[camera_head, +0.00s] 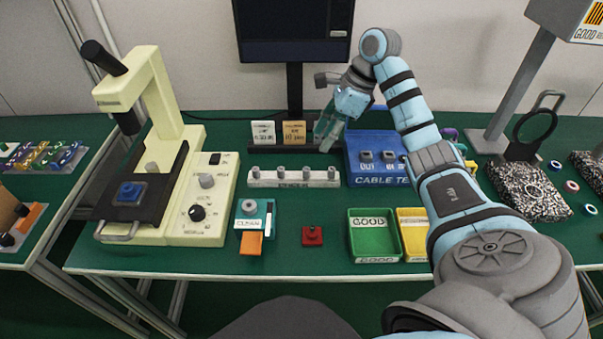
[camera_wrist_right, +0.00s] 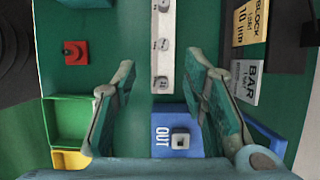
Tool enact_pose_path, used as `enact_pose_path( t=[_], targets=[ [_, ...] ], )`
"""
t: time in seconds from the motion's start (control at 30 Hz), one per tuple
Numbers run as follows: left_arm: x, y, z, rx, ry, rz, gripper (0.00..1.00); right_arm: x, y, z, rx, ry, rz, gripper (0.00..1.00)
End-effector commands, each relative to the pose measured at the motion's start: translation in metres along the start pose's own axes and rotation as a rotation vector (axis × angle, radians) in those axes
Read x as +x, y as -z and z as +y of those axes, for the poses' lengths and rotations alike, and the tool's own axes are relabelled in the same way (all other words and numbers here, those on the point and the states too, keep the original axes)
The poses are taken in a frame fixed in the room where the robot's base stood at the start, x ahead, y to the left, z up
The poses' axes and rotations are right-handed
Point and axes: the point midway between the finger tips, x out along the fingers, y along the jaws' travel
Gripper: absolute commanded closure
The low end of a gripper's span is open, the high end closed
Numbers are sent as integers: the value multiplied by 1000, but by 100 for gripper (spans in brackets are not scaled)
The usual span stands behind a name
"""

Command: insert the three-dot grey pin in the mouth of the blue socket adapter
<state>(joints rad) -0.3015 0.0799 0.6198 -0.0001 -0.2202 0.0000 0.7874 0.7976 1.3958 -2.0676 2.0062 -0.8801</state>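A white rack (camera_head: 293,180) holds several upright grey pins in a row; in the right wrist view the rack (camera_wrist_right: 163,65) also shows with pins on it. The dots on the pins are too small to count, so I cannot tell which has three. A blue block (camera_head: 130,192) with a darker centre sits on the black plate of the cream machine at left; it may be the socket adapter, and its mouth cannot be made out. My right gripper (camera_head: 328,132) is above the table behind the rack's right end. Its fingers (camera_wrist_right: 160,80) are apart with nothing between them. My left gripper is not in view.
A blue cable tester (camera_head: 378,177) stands right of the rack. Green (camera_head: 374,254) and yellow (camera_head: 412,252) trays, a red block (camera_head: 312,236) and a teal cleaning holder (camera_head: 250,210) are in front. Small signs (camera_head: 293,131) and a monitor (camera_head: 294,30) stand behind. Bare table surrounds the red block.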

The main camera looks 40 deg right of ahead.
Motion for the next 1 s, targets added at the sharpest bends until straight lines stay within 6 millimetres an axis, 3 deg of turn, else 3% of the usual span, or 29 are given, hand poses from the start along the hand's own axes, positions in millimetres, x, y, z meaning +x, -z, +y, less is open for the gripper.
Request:
enact_pose_path(
  t=[0.03,0.2,0.37,0.57,0.83,1.0],
  targets=[
    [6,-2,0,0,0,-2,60,18,4,1,3,-5,3,60],
    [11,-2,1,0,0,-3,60,56,5,1,8,-2,1,60],
    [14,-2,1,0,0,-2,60,76,4,-2,7,-1,0,60],
    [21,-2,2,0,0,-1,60,114,3,-6,4,-2,0,60],
    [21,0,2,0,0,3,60,119,3,-7,3,0,1,62],
    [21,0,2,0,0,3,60,119,2,-7,3,0,1,89]
  ],
)
